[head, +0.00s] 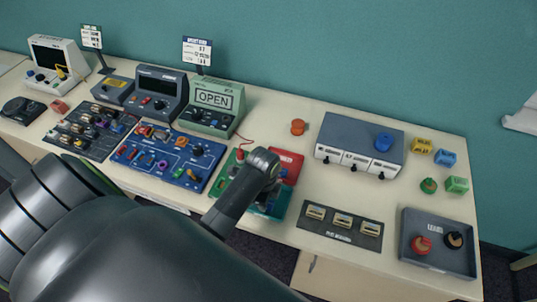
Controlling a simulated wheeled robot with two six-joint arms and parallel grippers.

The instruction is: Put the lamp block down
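My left arm comes in from the lower left and reaches over a board with green, red and teal parts (287,164). The end of this arm covers the middle of that board. No gripper fingers show; anything they hold is hidden behind the arm. My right gripper is not in view. I cannot make out which thing is the lamp block. Small blocks stand at the right of the table: a yellow block (421,146), a blue block (445,158) and a green block (457,185).
Left of the arm are a blue board (190,181), a dark board (75,140) and a green device reading OPEN (208,124). Right are a grey box (333,133), a dark panel (310,232) and a grey tray (410,217) with red and black items. Bare tabletop surrounds the panel.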

